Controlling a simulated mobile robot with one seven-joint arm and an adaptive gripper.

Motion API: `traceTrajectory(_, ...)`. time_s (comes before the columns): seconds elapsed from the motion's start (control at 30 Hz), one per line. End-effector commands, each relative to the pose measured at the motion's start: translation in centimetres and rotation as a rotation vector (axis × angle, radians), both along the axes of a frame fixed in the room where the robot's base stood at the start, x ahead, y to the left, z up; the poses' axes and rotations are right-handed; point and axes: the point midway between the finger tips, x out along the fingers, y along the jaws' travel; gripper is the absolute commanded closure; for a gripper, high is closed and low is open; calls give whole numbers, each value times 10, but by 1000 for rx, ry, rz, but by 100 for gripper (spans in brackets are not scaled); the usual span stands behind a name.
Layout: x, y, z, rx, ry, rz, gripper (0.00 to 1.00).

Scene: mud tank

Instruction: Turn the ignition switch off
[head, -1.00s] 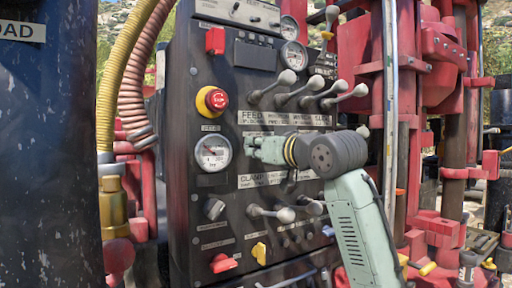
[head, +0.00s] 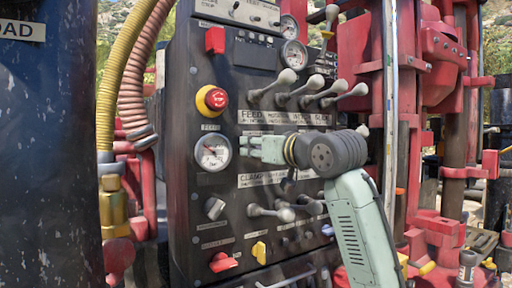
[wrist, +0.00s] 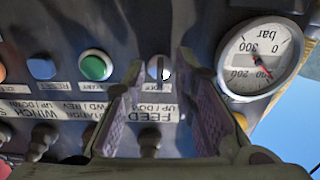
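The ignition switch (wrist: 158,69) appears to be the small round metal switch with a pale upright bar in the wrist view, which looks upside down. It lies between my gripper's (wrist: 162,88) two fingertips, near the gauge. The fingers are apart, one on each side of it, and I cannot tell whether they touch it. In the head view my gripper (head: 241,148) reaches left in front of the black control panel (head: 186,185) and hides the switch.
A pressure gauge (wrist: 261,57) is close beside the fingers. A green button (wrist: 95,66) and a blue button (wrist: 41,68) are in the same row. Several levers (head: 288,78) stick out above my gripper, others (head: 286,213) below. A red emergency stop (head: 212,99) is up left.

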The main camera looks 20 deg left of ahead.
Motion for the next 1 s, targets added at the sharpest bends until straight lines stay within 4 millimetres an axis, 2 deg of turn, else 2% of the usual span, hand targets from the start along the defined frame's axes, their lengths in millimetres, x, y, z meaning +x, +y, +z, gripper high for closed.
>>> traceTrajectory(0.17, -7, -10, 1, 2, 0, -1, 75)
traceTrajectory(0.63, -63, -82, 0, 2, -1, -1, 75)
traceTrajectory(0.8, -72, -93, 0, 1, -1, -1, 75)
traceTrajectory(1.0, -74, -95, 0, 0, 0, 0, 75)
